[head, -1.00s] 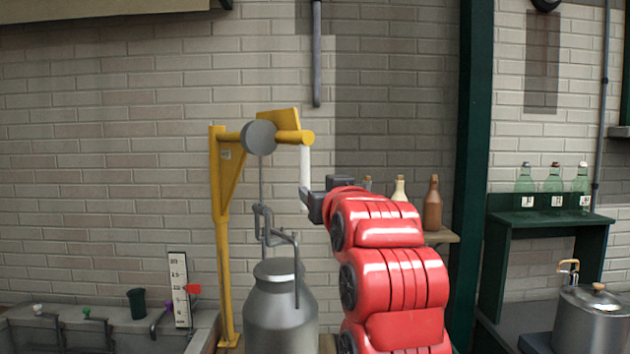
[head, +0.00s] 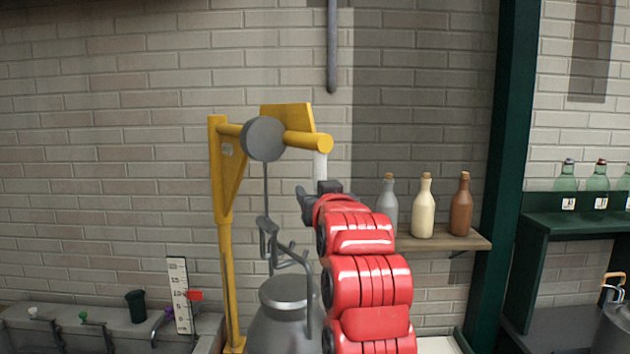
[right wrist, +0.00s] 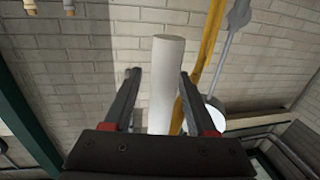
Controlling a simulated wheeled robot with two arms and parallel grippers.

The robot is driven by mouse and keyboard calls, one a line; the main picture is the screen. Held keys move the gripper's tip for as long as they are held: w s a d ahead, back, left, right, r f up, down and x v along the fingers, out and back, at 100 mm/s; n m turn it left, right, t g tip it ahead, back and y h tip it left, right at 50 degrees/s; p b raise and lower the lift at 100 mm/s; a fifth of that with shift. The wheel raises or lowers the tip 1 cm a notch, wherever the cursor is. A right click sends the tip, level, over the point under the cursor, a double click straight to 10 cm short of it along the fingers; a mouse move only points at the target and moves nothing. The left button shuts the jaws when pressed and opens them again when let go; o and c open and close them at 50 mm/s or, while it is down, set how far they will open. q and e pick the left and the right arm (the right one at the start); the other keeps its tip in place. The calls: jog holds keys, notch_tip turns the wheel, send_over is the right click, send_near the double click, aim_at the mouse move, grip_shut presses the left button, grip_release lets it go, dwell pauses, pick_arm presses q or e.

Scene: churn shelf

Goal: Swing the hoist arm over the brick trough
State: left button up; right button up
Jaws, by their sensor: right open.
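The yellow hoist (head: 226,255) stands on an upright post, its arm (head: 300,140) reaching right past a grey drum (head: 264,139). A white handle (head: 320,167) hangs from the arm's end. A hook on a rod (head: 268,230) hangs above a grey metal can (head: 285,315). The trough (head: 75,322) is at lower left, left of the hoist. My right gripper (head: 308,205) is by the handle's lower part, which it partly hides. In the right wrist view, its open fingers (right wrist: 159,75) have the white handle (right wrist: 166,90) between them, with gaps either side. My left gripper is not in view.
A shelf (head: 470,240) with several bottles is right of my right arm. A green post (head: 503,180) and a green stand (head: 535,225) with bottles are farther right. A gauge board (head: 179,290) with a red marker and a dark cup (head: 135,305) are at the trough.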

jog(key=shift+s+r, duration=0.2)
jog(key=shift+s, duration=0.2)
jog(key=shift+c, duration=1.2)
grip_shut()
